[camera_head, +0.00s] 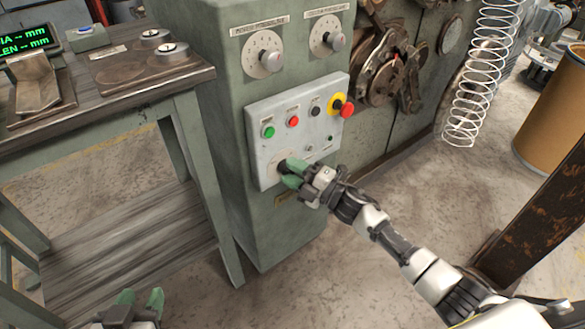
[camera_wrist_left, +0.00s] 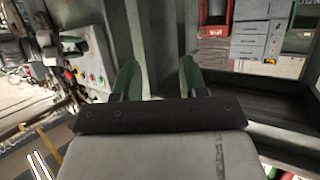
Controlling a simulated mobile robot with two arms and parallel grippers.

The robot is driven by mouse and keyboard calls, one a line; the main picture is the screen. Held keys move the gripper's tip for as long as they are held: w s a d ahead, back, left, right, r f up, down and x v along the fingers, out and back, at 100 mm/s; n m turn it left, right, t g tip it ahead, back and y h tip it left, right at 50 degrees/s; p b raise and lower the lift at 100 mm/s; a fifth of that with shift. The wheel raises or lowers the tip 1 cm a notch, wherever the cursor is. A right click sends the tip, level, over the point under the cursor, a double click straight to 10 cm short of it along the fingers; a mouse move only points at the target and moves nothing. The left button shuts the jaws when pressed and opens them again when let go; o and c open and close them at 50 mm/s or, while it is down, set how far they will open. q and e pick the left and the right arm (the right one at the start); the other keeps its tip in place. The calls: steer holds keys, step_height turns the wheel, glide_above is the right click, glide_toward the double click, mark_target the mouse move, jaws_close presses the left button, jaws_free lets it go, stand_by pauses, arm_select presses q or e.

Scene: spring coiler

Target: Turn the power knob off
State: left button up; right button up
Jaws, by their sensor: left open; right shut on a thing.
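The power knob (camera_head: 282,168) is a dark knob low on the left of the pale control panel (camera_head: 264,106), on the front of the green machine cabinet. My right gripper (camera_head: 291,174) is at the knob with its green fingers shut on it; the fingers hide much of the knob. My left gripper (camera_head: 140,300) is open and empty low at the left, well away from the panel. Its two green fingers also stand apart in the left wrist view (camera_wrist_left: 157,80).
Above the knob are a green button (camera_head: 268,132), a red button (camera_head: 293,121) and a red emergency stop (camera_head: 347,110) beside a yellow ring. A workbench (camera_head: 120,85) with gauges stands at the left. A coil spring (camera_head: 470,100) hangs at the right near a brown drum (camera_head: 552,100).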

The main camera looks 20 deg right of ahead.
arm_select(q)
steer(key=shift+s+a+f+g+y, duration=0.15)
steer(key=shift+s+a+f+g, duration=0.05)
steer(key=shift+s+f+g, duration=0.25)
steer(key=shift+s+a+f+g+y, duration=0.2)
steer(key=shift+s+f+g, duration=0.1)
steer(key=shift+f+g, duration=0.25)
arm_select(e)
steer(key=shift+n+g, duration=0.3)
steer(key=shift+n, duration=0.4)
steer(key=o, duration=0.9)
steer(key=shift+d, duration=0.1)
steer(key=shift+s+d+f+p, duration=0.1)
steer(key=shift+s+d+p, duration=0.1)
steer(key=shift+s+p, duration=0.1)
arm_select(q)
steer(key=s+g, duration=0.1)
steer(key=s+a+f+g, duration=0.1)
steer(key=s+f+g+y+p, duration=0.1)
steer(key=shift+s+a+f, duration=0.2)
steer(key=shift+s+f, duration=0.05)
steer(key=shift+s, duration=0.1)
arm_select(e)
steer(key=v, duration=1)
